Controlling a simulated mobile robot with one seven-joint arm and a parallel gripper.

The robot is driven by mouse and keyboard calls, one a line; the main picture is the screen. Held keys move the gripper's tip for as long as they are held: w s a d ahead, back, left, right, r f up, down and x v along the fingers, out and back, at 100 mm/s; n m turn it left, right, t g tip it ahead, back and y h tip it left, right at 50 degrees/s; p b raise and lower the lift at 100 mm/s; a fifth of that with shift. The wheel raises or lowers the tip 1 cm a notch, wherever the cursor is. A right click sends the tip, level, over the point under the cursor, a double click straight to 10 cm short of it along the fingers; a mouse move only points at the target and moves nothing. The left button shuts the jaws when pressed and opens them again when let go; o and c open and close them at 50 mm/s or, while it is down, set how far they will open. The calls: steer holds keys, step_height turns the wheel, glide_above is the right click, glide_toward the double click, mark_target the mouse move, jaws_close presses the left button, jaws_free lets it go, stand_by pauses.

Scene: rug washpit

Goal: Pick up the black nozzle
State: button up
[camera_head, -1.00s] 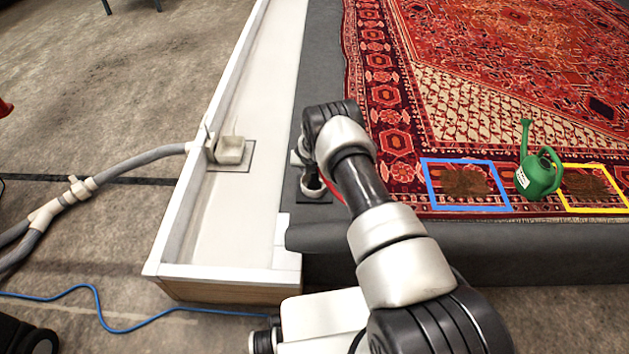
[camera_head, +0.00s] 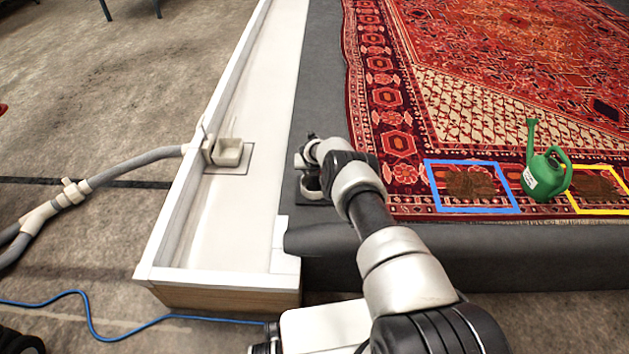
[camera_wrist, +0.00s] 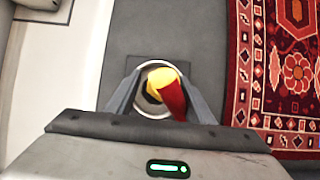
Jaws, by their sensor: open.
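In the wrist view, a yellow-and-red piece (camera_wrist: 163,80) stands in a pale round holder (camera_wrist: 145,108) on a dark square plate. A small dark patch shows beside the yellow end; I cannot tell whether it is the black nozzle. The holder also shows in the head view (camera_head: 311,188), at the grey ledge left of the rug. My gripper (camera_wrist: 161,78) is open, with one finger on each side of the yellow-and-red piece. I cannot tell whether the fingers touch it. In the head view my arm hides part of this spot.
A white trough (camera_head: 225,220) with a small pale box (camera_head: 228,152) lies to the left. The patterned rug (camera_head: 400,140) is to the right, with a blue frame (camera_head: 430,185), a green watering can (camera_head: 543,177) and a yellow frame (camera_head: 600,210). A grey hose (camera_head: 130,168) reaches the trough.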

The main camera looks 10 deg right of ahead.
steer(key=shift+r, duration=0.1)
jaws_close()
